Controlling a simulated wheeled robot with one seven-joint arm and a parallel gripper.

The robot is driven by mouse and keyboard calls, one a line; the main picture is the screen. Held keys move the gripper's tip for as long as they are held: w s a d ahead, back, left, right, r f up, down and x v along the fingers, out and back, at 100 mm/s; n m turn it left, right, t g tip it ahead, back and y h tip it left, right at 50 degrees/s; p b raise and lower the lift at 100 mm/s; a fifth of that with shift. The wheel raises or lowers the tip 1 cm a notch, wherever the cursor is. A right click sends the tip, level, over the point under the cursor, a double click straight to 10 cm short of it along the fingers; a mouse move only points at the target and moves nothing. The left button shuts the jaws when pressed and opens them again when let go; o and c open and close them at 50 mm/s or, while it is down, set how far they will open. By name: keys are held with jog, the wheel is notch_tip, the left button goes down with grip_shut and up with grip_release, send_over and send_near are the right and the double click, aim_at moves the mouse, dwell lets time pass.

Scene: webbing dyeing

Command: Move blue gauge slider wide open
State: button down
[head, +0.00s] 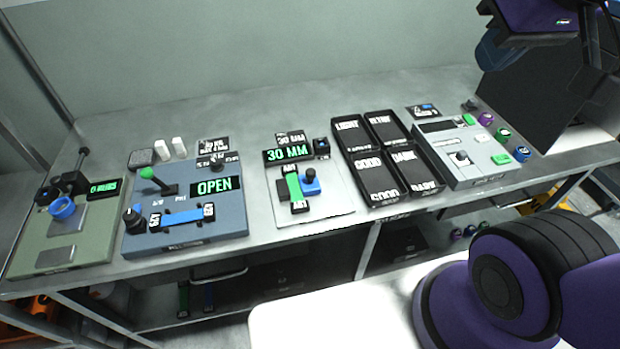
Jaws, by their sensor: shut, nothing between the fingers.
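The blue gauge slider (311,185) is a small blue block with a knob on a pale plate (335,207) near the middle of the bench. It sits just right of a green strip of webbing (293,187), and I cannot tell whether they touch. The strip lies across a dark block between two black labelled ends. A display (288,154) behind it reads 30 MM in green. No fingertips of my gripper show in the head view, so its place relative to the slider cannot be seen.
Left of the gauge stands a blue-grey box (225,222) with a green-knobbed lever and an OPEN display. A green-grey station (95,254) is further left. Black labelled trays (377,193) and a grey control box (485,171) stand to the right. Bare bench lies behind.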

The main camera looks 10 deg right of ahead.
jog(key=c, duration=1.2)
grip_release()
jog(key=shift+w+a, duration=0.1)
jog(key=shift+w, duration=0.15)
jog(key=o, duration=0.3)
jog(key=shift+m+g, duration=0.4)
jog(key=shift+g, duration=0.4)
jog(key=w+a+f, duration=0.1)
jog(key=w, duration=0.2)
jog(key=w+a+f, duration=0.1)
jog(key=w, duration=0.1)
jog(key=w+a+f, duration=0.1)
jog(key=w+f, duration=0.1)
jog(key=w, duration=0.1)
jog(key=shift+w+a, duration=0.1)
jog(key=shift+w, duration=0.2)
jog(key=shift+o, duration=0.2)
jog(key=m+g, duration=0.2)
jog(key=g, duration=0.2)
send_over(311, 170)
notch_tip(311, 170, down, 23)
notch_tip(311, 170, down, 10)
jog(key=shift+f, duration=0.25)
